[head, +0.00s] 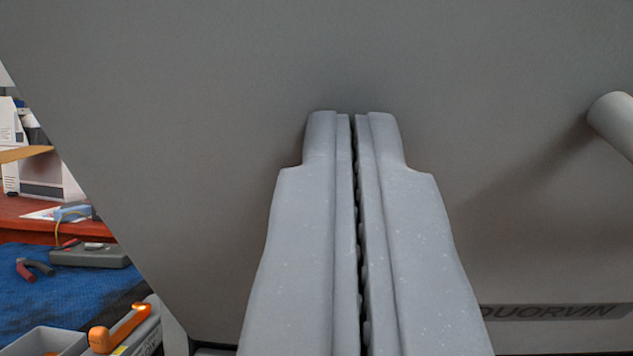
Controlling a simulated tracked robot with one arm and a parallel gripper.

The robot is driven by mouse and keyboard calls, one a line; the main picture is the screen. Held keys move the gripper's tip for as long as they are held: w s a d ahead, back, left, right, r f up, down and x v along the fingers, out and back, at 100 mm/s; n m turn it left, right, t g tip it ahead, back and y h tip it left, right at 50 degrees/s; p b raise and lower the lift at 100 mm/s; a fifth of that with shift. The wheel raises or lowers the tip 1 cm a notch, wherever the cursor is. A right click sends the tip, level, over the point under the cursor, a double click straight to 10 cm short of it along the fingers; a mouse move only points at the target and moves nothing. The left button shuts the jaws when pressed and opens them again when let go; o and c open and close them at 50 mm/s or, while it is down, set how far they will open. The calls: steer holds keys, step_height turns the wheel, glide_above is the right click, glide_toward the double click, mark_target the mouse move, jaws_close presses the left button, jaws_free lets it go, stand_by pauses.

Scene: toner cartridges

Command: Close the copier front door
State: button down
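A large flat grey panel, which looks like the copier front door (480,70), fills most of the head view. Its left edge runs slanting from upper left to lower middle. A rounded grey bar handle (614,118) sticks out at the right edge of the view. A dark label strip (550,311) reading "QUORVIN" sits at lower right. My gripper (353,122) is shut and empty, with only a thin dark line between its fingers. Its tips point at the panel and are close to it; I cannot tell if they touch. The door's hinge and the copier's inside are out of sight.
At the left, beyond the panel's edge, is a blue mat (50,295) with red-and-black pliers (35,268) and a grey device (90,255). An orange-handled item (118,330) and a grey bin (45,342) are at lower left. A white box stands behind.

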step_height(320, 180, down, 4)
steer(key=w, duration=0.3)
steer(key=s+r+b+v, duration=0.1)
steer(key=v, duration=1)
steer(key=shift+d+r, duration=0.3)
steer(key=shift+d, duration=0.15)
steer(key=shift+r, duration=0.1)
step_height(320, 180, up, 6)
steer(key=w+a+p, duration=0.1)
steer(key=shift+w+a+r, duration=0.15)
steer(key=shift+a+r, duration=0.1)
